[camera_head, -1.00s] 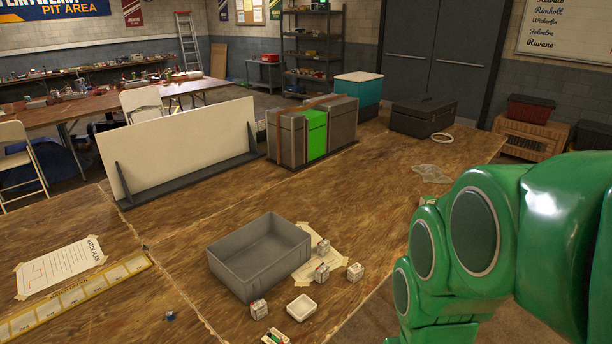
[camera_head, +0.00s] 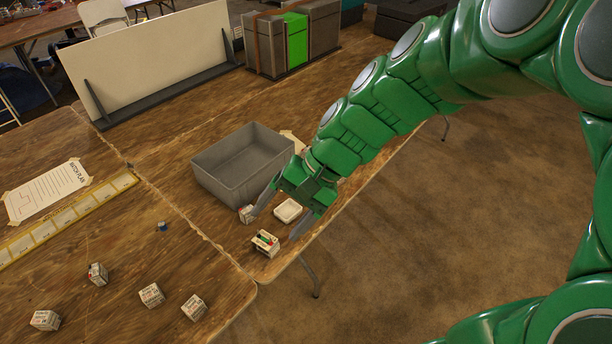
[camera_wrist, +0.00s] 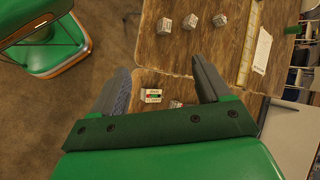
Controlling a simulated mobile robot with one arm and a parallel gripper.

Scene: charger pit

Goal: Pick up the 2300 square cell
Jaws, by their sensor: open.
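My gripper (camera_head: 274,226) is open over the table's near right corner, fingers pointing down, with nothing held. The wrist view also shows its open fingers (camera_wrist: 159,75). A small white block with a green and red top (camera_head: 265,243) stands on the wood near the fingertips; it shows between the fingers in the wrist view (camera_wrist: 151,95). A white printed cube-shaped cell (camera_head: 246,213) stands beside the left finger, partly hidden. More such cells stand on the left: one (camera_head: 97,273), another (camera_head: 151,294), another (camera_head: 194,307) and one at the front (camera_head: 45,320). I cannot read which is marked 2300.
A grey open bin (camera_head: 203,180) stands behind my gripper. A small white tray (camera_head: 288,210) lies under it. A small blue item (camera_head: 162,227) lies left of the bin. A white panel (camera_head: 150,55) stands at the back. The table ends just right of my gripper.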

